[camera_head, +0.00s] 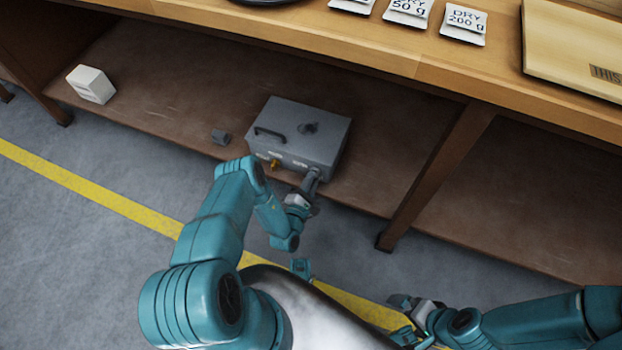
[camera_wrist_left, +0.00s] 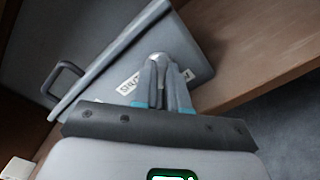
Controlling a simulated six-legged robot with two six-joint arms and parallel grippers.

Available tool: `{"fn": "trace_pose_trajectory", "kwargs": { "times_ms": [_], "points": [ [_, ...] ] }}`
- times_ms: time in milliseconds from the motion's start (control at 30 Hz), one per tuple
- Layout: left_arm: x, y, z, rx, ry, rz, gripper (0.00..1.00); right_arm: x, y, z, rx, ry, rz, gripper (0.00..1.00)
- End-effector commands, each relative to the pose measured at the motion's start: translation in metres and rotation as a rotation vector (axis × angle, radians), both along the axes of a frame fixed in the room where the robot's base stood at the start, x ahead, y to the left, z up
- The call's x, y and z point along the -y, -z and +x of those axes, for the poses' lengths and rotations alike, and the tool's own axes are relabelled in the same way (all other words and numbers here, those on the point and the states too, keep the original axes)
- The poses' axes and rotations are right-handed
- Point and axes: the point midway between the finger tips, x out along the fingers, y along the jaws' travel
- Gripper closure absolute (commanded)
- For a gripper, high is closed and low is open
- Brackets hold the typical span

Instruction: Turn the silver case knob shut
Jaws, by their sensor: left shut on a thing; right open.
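My left gripper (camera_head: 312,178) is at the right end of that front face. In the left wrist view, the left gripper (camera_wrist_left: 160,88) is shut on the silver knob (camera_wrist_left: 159,58), whose rounded top shows between the fingers. The fingers hide most of the knob. A label (camera_wrist_left: 133,84) shows beside it on the case (camera_wrist_left: 110,75). My right gripper (camera_head: 412,308) is open and away from the case, low in the head view.
A wooden table leg (camera_head: 437,175) stands to the right. The tabletop (camera_head: 400,62) overhangs the shelf and bears white packets (camera_head: 408,12).

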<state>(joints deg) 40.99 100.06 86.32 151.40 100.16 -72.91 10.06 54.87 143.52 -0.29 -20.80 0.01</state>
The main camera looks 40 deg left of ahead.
Motion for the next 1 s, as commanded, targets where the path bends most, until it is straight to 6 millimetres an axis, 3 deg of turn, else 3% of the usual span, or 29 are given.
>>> {"fn": "trace_pose_trajectory", "kwargs": {
  "times_ms": [500, 1000],
  "points": [
    [0.001, -0.002, 0.002, -0.101, 0.002, 0.447, 1.0, 0.0, -0.017, 0.0, 0.0, 0.001, 0.0, 0.0],
    [0.001, 0.0, 0.003, -0.149, 0.003, 0.655, 1.0, 0.0, -0.023, 0.0, 0.0, 0.001, 0.0, 0.0]
  ]
}}
